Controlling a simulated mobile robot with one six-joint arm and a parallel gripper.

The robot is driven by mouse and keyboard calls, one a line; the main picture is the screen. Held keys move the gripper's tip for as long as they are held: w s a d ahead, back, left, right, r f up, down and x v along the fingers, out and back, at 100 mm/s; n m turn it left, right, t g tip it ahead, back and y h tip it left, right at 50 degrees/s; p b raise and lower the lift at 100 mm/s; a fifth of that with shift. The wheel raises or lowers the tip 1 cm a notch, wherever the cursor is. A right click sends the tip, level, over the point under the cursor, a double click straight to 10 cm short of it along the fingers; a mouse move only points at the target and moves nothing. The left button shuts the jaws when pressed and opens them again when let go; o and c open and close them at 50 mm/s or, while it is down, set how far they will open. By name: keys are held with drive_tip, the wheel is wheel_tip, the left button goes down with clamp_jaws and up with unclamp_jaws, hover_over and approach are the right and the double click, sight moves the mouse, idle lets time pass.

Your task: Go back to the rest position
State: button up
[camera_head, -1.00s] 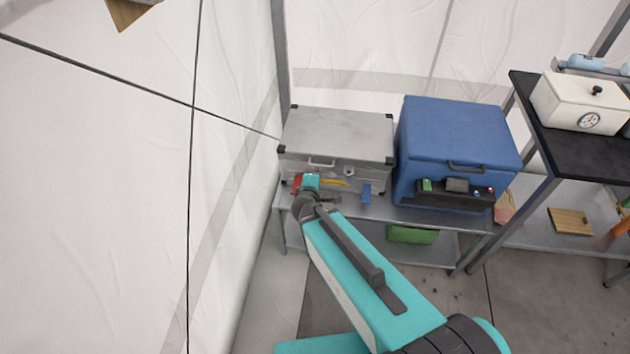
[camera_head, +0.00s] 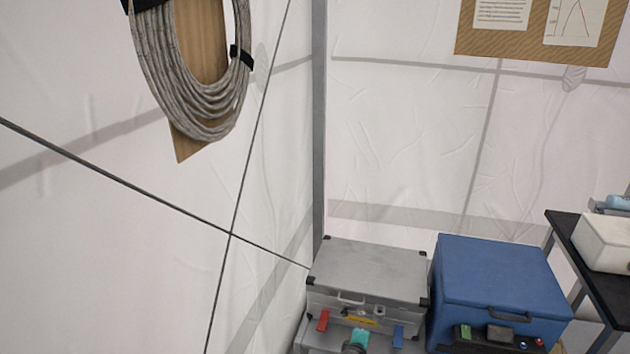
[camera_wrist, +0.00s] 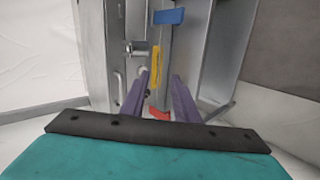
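My gripper (camera_wrist: 161,76) shows in the wrist view as two purple fingers with a clear gap between them, open and empty. It faces the front of a grey metal case (camera_head: 368,270). A yellow piece (camera_wrist: 155,68) shows near the left fingertip, a red piece (camera_wrist: 158,114) low between the fingers and a blue piece (camera_wrist: 168,16) above. Contact with any of them cannot be made out. In the head view only a teal bit of my arm shows at the bottom edge, and my fingers cannot be made out.
A blue box (camera_head: 495,280) stands just right of the case. A dark-topped table (camera_head: 585,262) with a white device (camera_head: 605,243) is at far right. A coiled hose (camera_head: 190,110) hangs on the left tent wall, and a notice board (camera_head: 535,30) hangs upper right.

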drive_tip(key=s+d+f+m+g+b, duration=0.1)
drive_tip(key=s+d+f+m+g, duration=0.35)
drive_tip(key=s+f, duration=0.45)
drive_tip(key=s+d+f+m+g+b, duration=0.1)
drive_tip(key=s+d+f+m+g, duration=0.5)
drive_tip(key=s, duration=0.5)
drive_tip(key=s+a+f+m+g+y, duration=0.1)
drive_tip(key=s+a, duration=0.3)
drive_tip(key=s, duration=0.4)
drive_tip(key=s+a+f+m+g+y, duration=0.1)
drive_tip(key=s+a+m+g+y, duration=0.1)
drive_tip(key=s+a, duration=0.3)
drive_tip(key=s+g+y, duration=0.1)
drive_tip(key=s, duration=0.2)
drive_tip(key=shift+a+f, duration=0.25)
drive_tip(key=shift+a, duration=0.05)
drive_tip(key=shift+g, duration=0.25)
drive_tip(key=o, duration=0.6)
drive_tip(key=shift+c, duration=0.2)
drive_tip(key=c, duration=0.5)
